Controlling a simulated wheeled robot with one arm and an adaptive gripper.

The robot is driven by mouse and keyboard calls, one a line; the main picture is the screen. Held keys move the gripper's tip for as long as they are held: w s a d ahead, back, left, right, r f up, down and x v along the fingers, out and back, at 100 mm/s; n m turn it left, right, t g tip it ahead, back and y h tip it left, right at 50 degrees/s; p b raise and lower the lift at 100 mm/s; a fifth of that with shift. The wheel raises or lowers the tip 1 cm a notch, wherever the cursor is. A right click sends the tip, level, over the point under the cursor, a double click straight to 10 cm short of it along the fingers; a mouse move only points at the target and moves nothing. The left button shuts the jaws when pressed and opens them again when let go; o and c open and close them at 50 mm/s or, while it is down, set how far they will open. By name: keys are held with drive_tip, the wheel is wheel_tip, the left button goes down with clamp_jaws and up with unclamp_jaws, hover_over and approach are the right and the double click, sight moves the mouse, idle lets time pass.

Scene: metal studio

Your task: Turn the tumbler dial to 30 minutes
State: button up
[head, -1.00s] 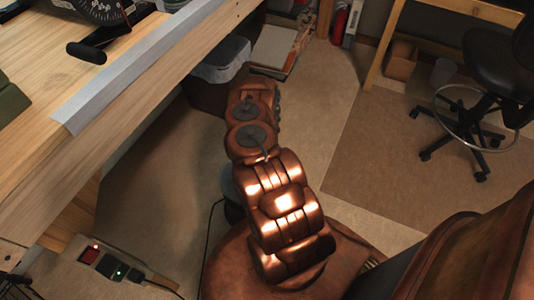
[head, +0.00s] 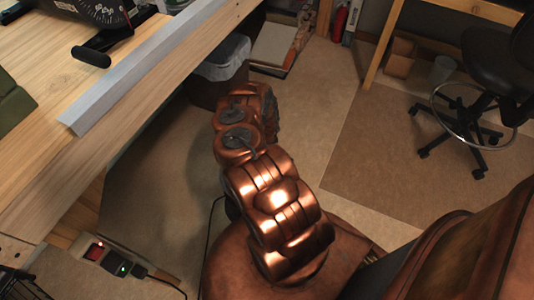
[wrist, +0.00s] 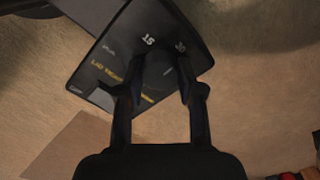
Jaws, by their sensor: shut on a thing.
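In the wrist view, a dark control panel (wrist: 98,80) tilts across the upper middle. It carries white numerals 15 and 30 and yellow lettering, partly covered by my left finger. The dark tumbler dial (wrist: 158,76) lies between my fingers, just below the numerals. My gripper (wrist: 163,60) is shut on the dial from both sides, with its fingertips close to the panel. The dial's pointer setting cannot be read. In the head view my gripper and this panel are not seen.
A wooden bench (head: 150,110) with a metal edge strip (head: 140,82) fills the left. A black device with a handle (head: 92,55) stands on it. A lined bin (head: 222,65) is beside the bench.

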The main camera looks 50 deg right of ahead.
drive_tip(key=o, duration=1.1)
drive_tip(key=shift+o, duration=0.2)
wheel_tip(320, 180, up, 12)
idle(0.8)
